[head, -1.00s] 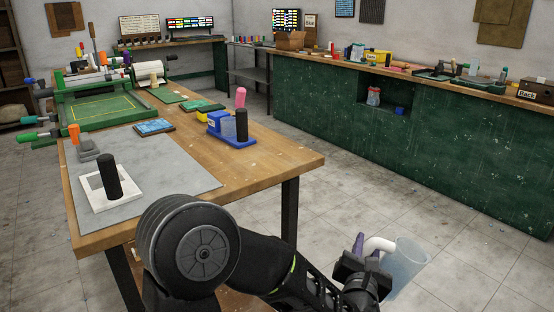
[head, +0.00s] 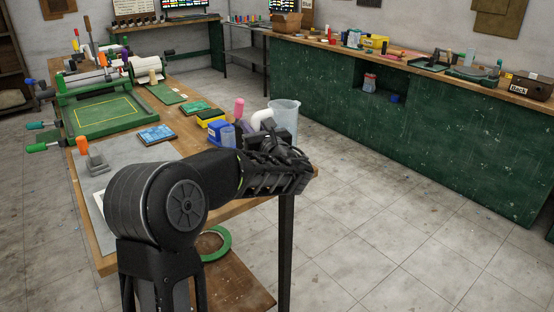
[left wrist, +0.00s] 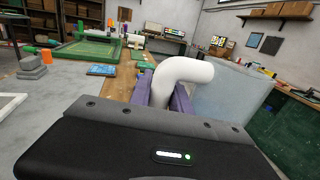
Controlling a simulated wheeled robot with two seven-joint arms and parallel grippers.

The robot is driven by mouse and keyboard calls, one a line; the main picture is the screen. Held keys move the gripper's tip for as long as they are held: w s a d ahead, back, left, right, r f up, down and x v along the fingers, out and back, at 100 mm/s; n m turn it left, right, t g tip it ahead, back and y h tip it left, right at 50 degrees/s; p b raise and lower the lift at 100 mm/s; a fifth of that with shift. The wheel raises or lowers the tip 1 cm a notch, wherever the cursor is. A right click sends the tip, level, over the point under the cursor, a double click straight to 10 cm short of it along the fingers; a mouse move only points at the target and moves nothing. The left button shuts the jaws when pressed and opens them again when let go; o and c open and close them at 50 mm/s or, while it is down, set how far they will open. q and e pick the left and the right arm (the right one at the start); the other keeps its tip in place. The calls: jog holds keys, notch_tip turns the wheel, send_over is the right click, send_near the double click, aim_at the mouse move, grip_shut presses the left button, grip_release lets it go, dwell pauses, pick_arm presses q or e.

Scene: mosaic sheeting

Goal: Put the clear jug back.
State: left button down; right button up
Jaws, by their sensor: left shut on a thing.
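The clear jug (head: 285,117) is translucent with a white curved handle (head: 262,118). My left gripper (head: 268,132) is shut on this handle. In the left wrist view the handle (left wrist: 187,72) stands between the purple fingers (left wrist: 160,97), and the jug's body (left wrist: 225,98) is to the right. In the head view the jug appears at the table's right end, upright or nearly so. I cannot tell whether its base touches anything, as my arm hides it. My right gripper is not in view.
The wooden table (head: 245,206) carries a blue caddy (head: 217,132), a blue tile (head: 157,134) and a green press bed (head: 100,117). A green ring (head: 216,243) lies on the shelf below. A long green counter (head: 440,135) stands behind, with open floor between.

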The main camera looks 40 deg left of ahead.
pick_arm(q)
jog(key=shift+s+a+r+n+g, duration=0.15)
jog(key=shift+a+r+n, duration=0.05)
jog(key=shift+a+r, duration=0.2)
jog(key=shift+s+a+r+n+g, duration=0.1)
jog(key=shift+a+r+n+g, duration=0.1)
jog(key=shift+a+r, duration=0.15)
notch_tip(320, 180, down, 6)
jog(key=shift+f, duration=0.2)
jog(key=shift+f, duration=1.9)
